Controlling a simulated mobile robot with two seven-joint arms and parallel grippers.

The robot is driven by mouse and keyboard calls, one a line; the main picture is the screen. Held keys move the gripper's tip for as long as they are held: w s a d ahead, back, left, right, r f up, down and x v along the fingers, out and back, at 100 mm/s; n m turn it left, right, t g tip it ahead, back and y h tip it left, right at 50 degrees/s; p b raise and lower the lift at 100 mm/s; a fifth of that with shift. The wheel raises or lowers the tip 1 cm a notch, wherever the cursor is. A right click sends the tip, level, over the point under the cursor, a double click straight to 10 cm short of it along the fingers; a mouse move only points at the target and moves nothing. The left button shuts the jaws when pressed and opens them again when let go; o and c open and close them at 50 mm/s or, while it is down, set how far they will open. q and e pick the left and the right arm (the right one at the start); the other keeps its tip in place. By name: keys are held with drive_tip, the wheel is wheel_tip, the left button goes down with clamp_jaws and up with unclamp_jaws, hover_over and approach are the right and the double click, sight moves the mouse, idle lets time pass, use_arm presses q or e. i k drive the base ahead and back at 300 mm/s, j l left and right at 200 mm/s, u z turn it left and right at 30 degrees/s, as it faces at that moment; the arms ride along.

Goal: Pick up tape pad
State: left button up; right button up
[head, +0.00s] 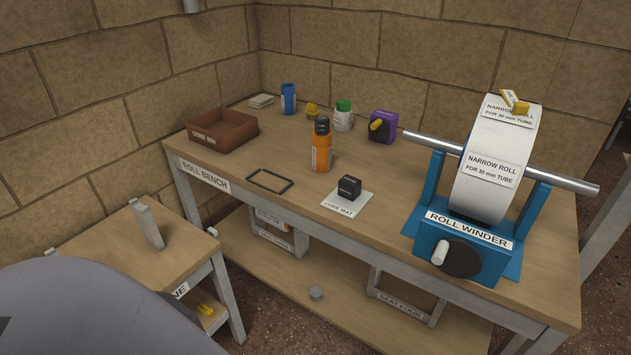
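No label reads "tape pad". A small flat pale pad or stack (262,101) lies at the back left corner of the roll bench (225,160), behind the core bin; it may be the tape pad, but it is too small to tell. A small yellow and white piece (515,102) sits on top of the large white narrow roll (492,165). Neither of my grippers can be made out. A large grey rounded part, likely mine, fills the lower left and hides part of the low table.
The blue roll winder (465,250) stands at the right, its rod sticking out both sides. A brown core bin (222,130), orange bottle (321,148), black block (349,187) on the core mat (340,208), and purple box (383,125) stand leftward. A low table (105,240) is at left.

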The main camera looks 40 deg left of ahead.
sight(349, 187)
drive_tip(key=u, duration=0.9)
